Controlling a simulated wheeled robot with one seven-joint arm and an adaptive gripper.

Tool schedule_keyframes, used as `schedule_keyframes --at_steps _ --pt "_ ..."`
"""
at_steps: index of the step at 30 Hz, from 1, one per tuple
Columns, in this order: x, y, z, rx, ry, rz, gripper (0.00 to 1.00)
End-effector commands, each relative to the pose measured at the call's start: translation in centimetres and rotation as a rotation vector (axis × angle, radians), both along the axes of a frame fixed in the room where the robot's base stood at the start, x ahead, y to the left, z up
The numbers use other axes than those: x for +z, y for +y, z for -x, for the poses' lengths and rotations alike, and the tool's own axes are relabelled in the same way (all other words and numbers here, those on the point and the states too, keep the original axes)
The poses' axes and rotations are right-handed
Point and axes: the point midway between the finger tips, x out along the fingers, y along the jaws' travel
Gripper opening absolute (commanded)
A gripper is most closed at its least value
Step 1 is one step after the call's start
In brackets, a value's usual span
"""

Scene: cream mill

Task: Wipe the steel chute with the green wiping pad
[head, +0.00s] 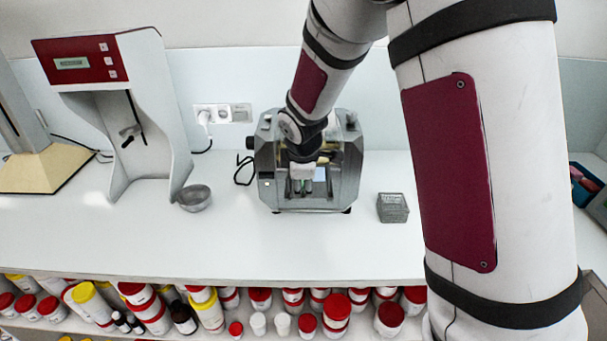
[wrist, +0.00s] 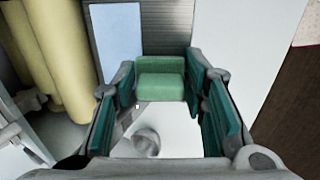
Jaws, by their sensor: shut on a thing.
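The grey mill (head: 345,190) stands on the white counter. My gripper (head: 303,185) reaches down at its front opening in the head view. In the wrist view, my gripper (wrist: 162,100) is shut on the green wiping pad (wrist: 160,82), which sits between the teal finger pads. A little green of the pad shows at the gripper in the head view. The steel chute cannot be made out for certain; my arm and gripper cover much of the mill's front. Whether the pad touches a surface I cannot tell.
A red-and-white device (head: 75,62) stands at the left, with a metal bowl (head: 194,198) by its foot. Several jars (head: 335,308) fill the shelf below. The counter's front strip is clear. Cream cylinders (wrist: 55,50) show in the wrist view.

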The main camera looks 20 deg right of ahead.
Motion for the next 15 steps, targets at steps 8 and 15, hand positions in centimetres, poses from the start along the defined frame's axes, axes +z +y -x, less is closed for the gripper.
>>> schedule_keyframes --at_steps 8,15 --pt "-0.3 0.2 0.4 0.0 0.0 -0.001 0.17" --pt "0.9 0.2 0.7 0.0 -0.001 -0.001 0.17"
